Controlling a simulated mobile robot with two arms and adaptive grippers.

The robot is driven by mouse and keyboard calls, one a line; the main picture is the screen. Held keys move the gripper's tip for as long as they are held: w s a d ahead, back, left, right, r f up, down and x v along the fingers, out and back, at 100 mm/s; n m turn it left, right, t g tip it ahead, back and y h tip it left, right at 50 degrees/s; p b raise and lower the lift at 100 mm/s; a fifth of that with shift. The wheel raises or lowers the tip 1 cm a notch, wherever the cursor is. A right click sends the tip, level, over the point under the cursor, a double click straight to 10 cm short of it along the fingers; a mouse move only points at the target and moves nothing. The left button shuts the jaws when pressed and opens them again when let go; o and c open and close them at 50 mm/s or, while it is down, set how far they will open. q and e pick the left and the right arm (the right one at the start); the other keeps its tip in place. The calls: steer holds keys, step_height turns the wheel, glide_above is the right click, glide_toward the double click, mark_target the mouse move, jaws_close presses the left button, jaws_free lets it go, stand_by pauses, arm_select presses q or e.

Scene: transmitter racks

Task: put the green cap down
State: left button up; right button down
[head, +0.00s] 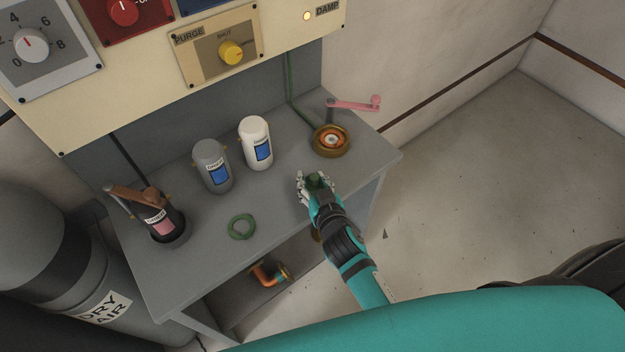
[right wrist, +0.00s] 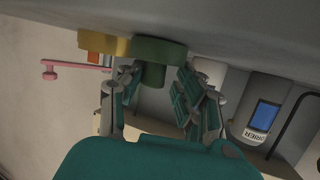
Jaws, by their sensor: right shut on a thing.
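The green cap (head: 317,181) is held in my right gripper (head: 312,184) over the right front part of the grey bench. In the right wrist view, the cap (right wrist: 161,51) shows as a wide green disc with a narrower stem, and the fingers (right wrist: 153,82) are closed around the stem. That view is upside down, with the bench surface across the top. The disc is at or very close to the bench; I cannot tell whether it touches. My left gripper is not in view.
Bare bench lies between the ring and my gripper.

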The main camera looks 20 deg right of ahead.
steer(key=shift+f, duration=0.2)
steer(key=c, duration=1)
jaws_free()
steer(key=shift+o, duration=0.6)
